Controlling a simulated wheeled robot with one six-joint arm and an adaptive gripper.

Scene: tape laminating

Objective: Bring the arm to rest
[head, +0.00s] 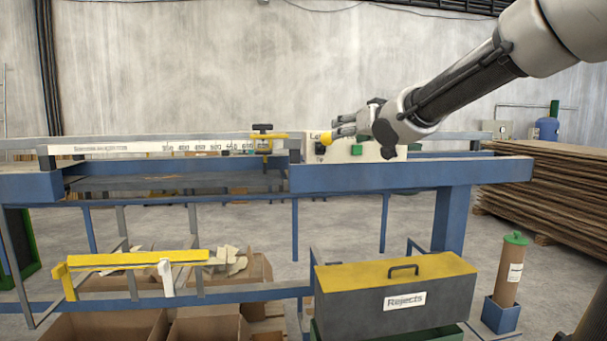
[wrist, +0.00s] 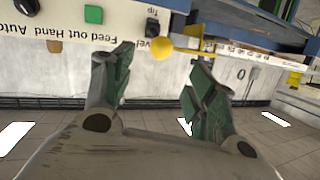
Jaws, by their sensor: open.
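My gripper (head: 334,130) is in front of the control panel on the blue bench, at the end of my arm reaching in from the upper right in the head view. In the wrist view my gripper (wrist: 160,85) has its two green-padded fingers wide apart with nothing between them. The control panel (wrist: 112,30) shows upside down there, with a green button (wrist: 94,14), a black switch and a yellow knob (wrist: 162,49) beyond the fingertips. My gripper hides part of the panel in the head view.
The blue bench (head: 410,175) carries a measuring rail (head: 120,150) with a yellow stop (head: 265,140). Below stands the Rejects box (head: 347,303). A stack of brown boards (head: 550,190) is at right. The space above the rail at left is clear.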

